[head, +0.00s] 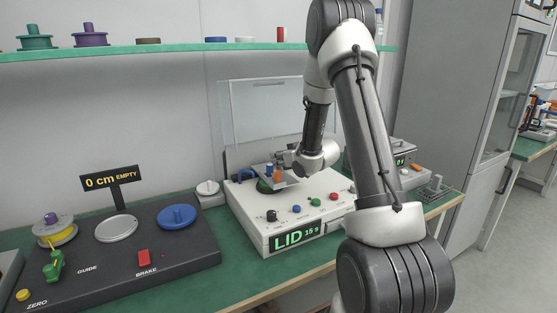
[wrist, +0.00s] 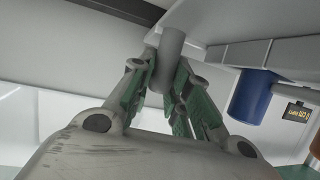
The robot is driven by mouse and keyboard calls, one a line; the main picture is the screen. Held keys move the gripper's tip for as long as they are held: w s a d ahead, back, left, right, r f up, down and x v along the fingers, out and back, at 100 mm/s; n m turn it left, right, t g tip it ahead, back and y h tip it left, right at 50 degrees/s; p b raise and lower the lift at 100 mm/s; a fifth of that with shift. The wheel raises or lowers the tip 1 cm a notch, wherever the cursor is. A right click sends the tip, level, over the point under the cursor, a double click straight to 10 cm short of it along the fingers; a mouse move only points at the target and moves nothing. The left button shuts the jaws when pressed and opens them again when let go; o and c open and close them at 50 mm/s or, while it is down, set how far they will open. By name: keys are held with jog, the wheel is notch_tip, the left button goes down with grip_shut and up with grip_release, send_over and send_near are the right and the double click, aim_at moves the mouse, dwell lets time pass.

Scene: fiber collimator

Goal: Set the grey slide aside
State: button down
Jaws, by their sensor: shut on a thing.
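My gripper (wrist: 168,82) is shut on a grey rounded handle in the wrist view. The handle (wrist: 170,45) joins a pale grey slab, which I take to be the grey slide (wrist: 225,18). In the head view my gripper (head: 283,163) is over the top of the white device (head: 300,207) marked LID 15 s. The slide shows there only as a small pale plate (head: 290,181) under the fingers, partly hidden by them. I cannot tell whether it touches the device.
A clear lid (head: 268,108) stands raised behind the device. A blue cylinder (wrist: 252,97) and an orange part (wrist: 315,147) are close to the slide. A black panel (head: 120,255) with spools and an 0 cm EMPTY sign (head: 110,178) is at left. A green shelf (head: 180,49) runs above.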

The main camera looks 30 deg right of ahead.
jog(key=d, duration=1.7)
jog(key=shift+w, duration=0.35)
jog(key=shift+d+r, duration=0.1)
jog(key=c, duration=1.3)
grip_release()
jog(key=shift+d, duration=0.15)
jog(key=shift+c, duration=0.2)
jog(key=v, duration=1.2)
